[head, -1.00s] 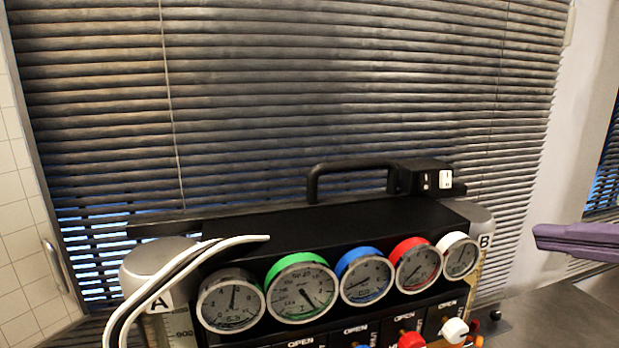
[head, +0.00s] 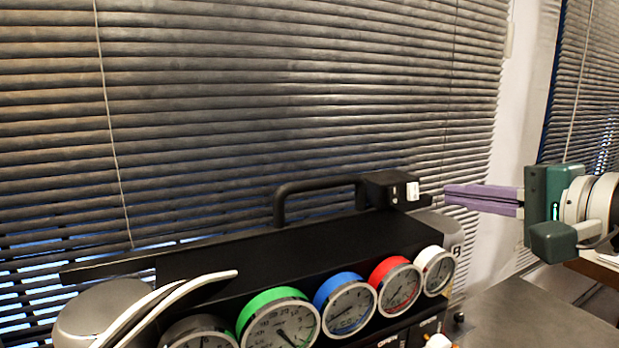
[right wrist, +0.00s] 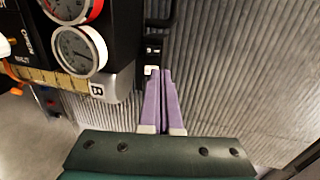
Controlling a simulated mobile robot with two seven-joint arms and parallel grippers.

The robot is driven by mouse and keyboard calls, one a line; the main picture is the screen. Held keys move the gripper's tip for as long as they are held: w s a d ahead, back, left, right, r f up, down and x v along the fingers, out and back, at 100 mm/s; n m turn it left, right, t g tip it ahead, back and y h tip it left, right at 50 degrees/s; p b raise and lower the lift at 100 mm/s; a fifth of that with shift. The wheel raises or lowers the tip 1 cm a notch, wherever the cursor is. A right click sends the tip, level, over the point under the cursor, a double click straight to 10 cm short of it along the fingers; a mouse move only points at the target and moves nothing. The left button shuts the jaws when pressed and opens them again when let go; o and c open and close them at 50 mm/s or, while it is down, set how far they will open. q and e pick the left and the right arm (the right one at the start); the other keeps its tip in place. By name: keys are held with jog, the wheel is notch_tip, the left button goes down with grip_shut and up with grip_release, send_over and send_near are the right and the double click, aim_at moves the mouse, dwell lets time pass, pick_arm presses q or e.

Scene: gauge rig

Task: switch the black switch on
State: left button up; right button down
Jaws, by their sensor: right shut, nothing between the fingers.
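A black switch box (head: 378,190) sits at the right end of the black handle on top of the gauge rig. The small black switch (head: 395,194) is on its front, left of a white switch (head: 412,191). In the right wrist view the black switch (right wrist: 152,50) lies beyond the white one (right wrist: 151,70). I cannot tell its on or off position. My right gripper (head: 446,193) is shut and empty, its purple fingertips (right wrist: 161,74) just right of the box and close to the white switch. I cannot tell whether they touch it. My left gripper is not in view.
The rig's front carries several gauges with coloured rims, such as the green one (head: 280,324). The black handle (head: 318,184) rises above its top (head: 300,240). Slatted blinds (head: 270,100) stand behind. A grey surface (head: 540,310) at the right is clear.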

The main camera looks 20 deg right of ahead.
aim_at(394, 187)
jog(key=p+x, duration=0.1)
jog(key=x, duration=0.7)
jog(key=shift+w+a+p, duration=0.1)
jog(key=shift+w+p, duration=0.2)
jog(key=shift+p, duration=0.05)
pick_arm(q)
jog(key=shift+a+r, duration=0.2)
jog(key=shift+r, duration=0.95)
pick_arm(e)
jog(key=shift+w+f, duration=0.25)
jog(key=shift+w, duration=0.35)
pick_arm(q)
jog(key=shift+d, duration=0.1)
